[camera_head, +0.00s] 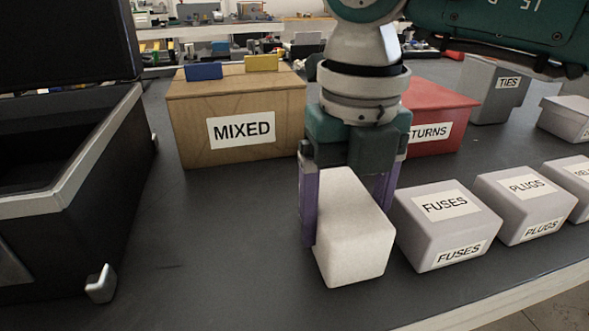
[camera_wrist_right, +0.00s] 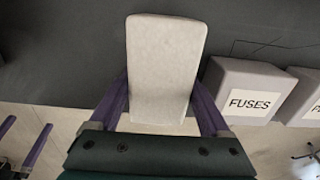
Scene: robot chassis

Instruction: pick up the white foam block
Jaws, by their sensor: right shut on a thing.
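The white foam block (camera_head: 352,235) is between the purple fingers of my right gripper (camera_head: 347,205) in the head view. The fingers press on its two long sides, and its front end sticks out toward the table's near edge. In the right wrist view the block (camera_wrist_right: 163,65) lies lengthwise between the two fingers of the right gripper (camera_wrist_right: 163,105). I cannot tell whether the block's underside touches the table. My left gripper is not clearly in the head view.
A FUSES box (camera_head: 447,225) stands close to the right of the block, with a PLUGS box (camera_head: 527,205) beyond it. A wooden MIXED box (camera_head: 237,150) and a red box (camera_head: 437,110) stand behind. An open black case (camera_head: 120,190) is at left. Dark tabletop (camera_head: 220,240) between is clear.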

